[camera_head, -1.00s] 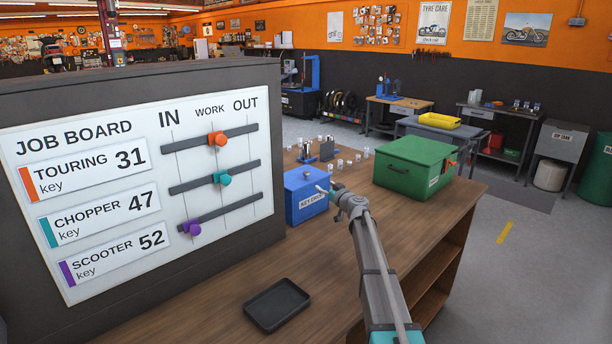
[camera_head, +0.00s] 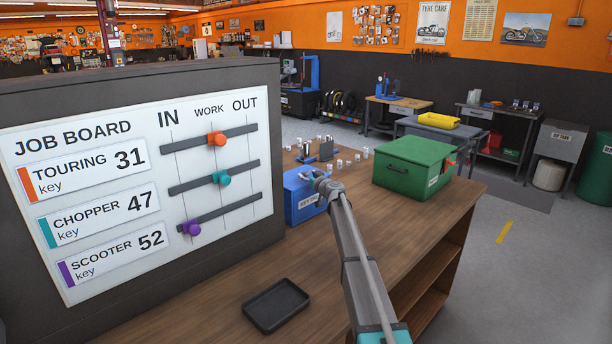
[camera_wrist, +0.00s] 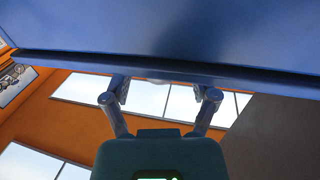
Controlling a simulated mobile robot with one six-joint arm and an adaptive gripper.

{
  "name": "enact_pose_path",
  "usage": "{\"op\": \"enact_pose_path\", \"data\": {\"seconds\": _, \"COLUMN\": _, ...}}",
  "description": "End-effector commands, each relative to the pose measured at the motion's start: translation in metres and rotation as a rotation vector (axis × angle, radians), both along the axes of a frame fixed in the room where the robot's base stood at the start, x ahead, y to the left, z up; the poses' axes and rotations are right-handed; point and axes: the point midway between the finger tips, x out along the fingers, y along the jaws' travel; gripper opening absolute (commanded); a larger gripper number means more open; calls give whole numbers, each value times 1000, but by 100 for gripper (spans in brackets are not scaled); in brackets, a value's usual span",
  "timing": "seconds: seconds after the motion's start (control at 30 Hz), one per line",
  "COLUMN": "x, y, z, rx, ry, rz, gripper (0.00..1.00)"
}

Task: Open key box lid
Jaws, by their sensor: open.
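The blue key box (camera_head: 299,203), with a partly covered label starting "KEY", stands on the wooden workbench beside the job board. Its lid looks down in the head view, but my gripper hides part of the front and top. My gripper (camera_head: 318,179) is at the box's upper front edge. In the wrist view a blue surface of the box (camera_wrist: 170,28) fills the top, with a darker lip along its lower edge. My gripper (camera_wrist: 162,88) has its two fingers apart, their tips close to that lip. Whether they touch it I cannot tell.
A green lidded box (camera_head: 412,170) stands to the right on the workbench (camera_head: 385,235). A black tray (camera_head: 275,305) lies near the front. The job board (camera_head: 130,190) rises close on the left. Small metal parts stand behind the blue box.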

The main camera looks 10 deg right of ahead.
Motion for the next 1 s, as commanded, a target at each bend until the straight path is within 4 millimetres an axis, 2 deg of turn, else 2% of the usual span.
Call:
{"op": "enact_pose_path", "data": {"seconds": 0.2, "x": 11, "y": 5, "z": 0, "rx": 0, "ry": 0, "rz": 1, "gripper": 76}}
{"op": "enact_pose_path", "data": {"seconds": 0.53, "x": 12, "y": 6, "z": 0, "rx": 0, "ry": 0, "rz": 1, "gripper": 74}}
{"op": "enact_pose_path", "data": {"seconds": 0.93, "x": 12, "y": 7, "z": 0, "rx": 0, "ry": 0, "rz": 1, "gripper": 0}}
{"op": "enact_pose_path", "data": {"seconds": 1.0, "x": 12, "y": 7, "z": 0, "rx": 0, "ry": 0, "rz": 1, "gripper": 0}}
